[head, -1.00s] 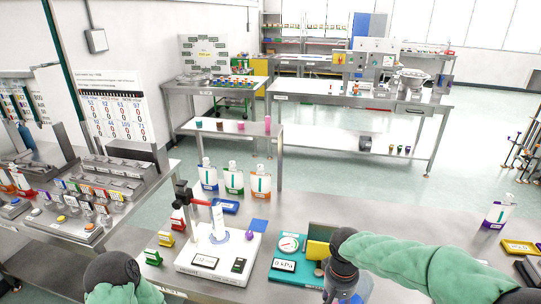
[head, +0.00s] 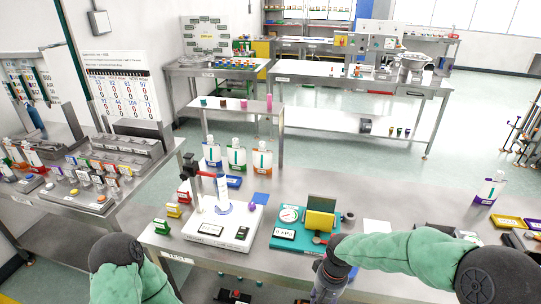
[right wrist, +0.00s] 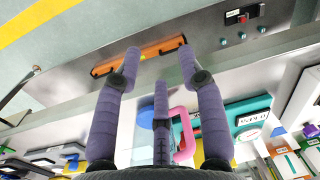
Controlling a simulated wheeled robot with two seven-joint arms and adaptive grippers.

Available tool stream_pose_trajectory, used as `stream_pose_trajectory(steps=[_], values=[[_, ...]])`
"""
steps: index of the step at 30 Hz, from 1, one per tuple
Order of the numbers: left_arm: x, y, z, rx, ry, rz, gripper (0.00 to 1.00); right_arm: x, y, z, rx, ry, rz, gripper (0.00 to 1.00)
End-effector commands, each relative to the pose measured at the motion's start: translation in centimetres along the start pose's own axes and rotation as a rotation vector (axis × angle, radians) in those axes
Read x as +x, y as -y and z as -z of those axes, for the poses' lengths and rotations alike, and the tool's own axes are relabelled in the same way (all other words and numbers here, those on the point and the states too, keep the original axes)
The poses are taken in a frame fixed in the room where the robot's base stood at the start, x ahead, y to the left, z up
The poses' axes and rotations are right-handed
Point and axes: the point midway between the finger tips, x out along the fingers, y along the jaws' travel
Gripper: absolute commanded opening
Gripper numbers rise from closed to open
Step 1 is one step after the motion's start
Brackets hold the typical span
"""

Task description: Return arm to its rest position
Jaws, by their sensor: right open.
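My right arm, in a green sleeve, comes in from the right in the head view. Its purple-grey gripper (head: 328,290) hangs at the front edge of the bench (head: 385,215), partly cut off by the frame. In the right wrist view the gripper's three purple fingers (right wrist: 160,68) are spread with nothing between them. My left arm (head: 118,262) shows at the bottom left of the head view as a dark joint and green sleeve. Its gripper is out of frame.
On the bench stand a teal gauge device (head: 290,236) with a yellow block (head: 319,221), close to my right arm, and a white stand (head: 205,222). Bottles (head: 237,156) stand behind. A pink handle (right wrist: 183,125) shows near the fingers in the right wrist view.

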Motion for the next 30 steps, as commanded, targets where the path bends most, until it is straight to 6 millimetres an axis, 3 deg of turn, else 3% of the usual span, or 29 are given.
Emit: stream_pose_trajectory(steps=[8,12,18,24,30], values=[[0.0,0.0,0.0,0.000,-0.001,0.000,0.40,8.3,2.1,-2.7,0.006,0.028,0.138,0.40],[0.0,0.0,0.0,0.000,0.000,0.000,0.40,13.1,3.2,-5.1,0.039,0.026,0.213,0.40],[0.0,0.0,0.0,0.000,-0.001,0.000,0.40,18.6,3.8,-9.2,0.107,0.007,0.271,0.40],[0.0,0.0,0.0,0.000,0.000,0.000,0.40,21.8,3.6,-12.7,0.166,-0.019,0.273,0.40],[0.0,0.0,0.0,0.000,-0.001,0.000,0.40,22.8,3.3,-14.0,0.186,-0.034,0.263,0.40]])
